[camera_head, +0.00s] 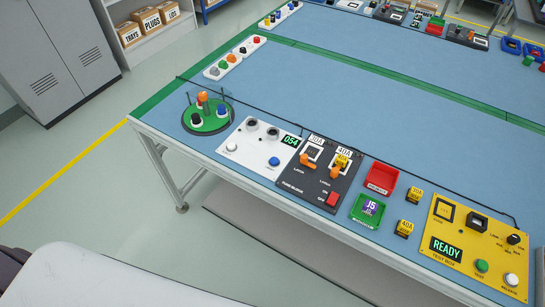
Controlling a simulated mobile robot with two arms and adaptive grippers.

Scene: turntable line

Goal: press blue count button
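The blue button (274,161) sits on the white panel (252,150) near the table's front edge, left of the middle of the view. Its small label is too blurred to read. A green digital display reading 054 (291,141) is on the same panel, just above and right of the blue button. A white button (232,147) and two dark round knobs or sockets are also on this panel. Nothing covers the blue button. Neither of my grippers shows in this view.
A green turntable (208,125) with upright pegs stands left of the panel. A black fuse panel (318,173) with orange levers adjoins it on the right. Further right are a red bin (381,181), a green bin (367,209) and a yellow READY panel (475,245). The blue tabletop behind is mostly clear.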

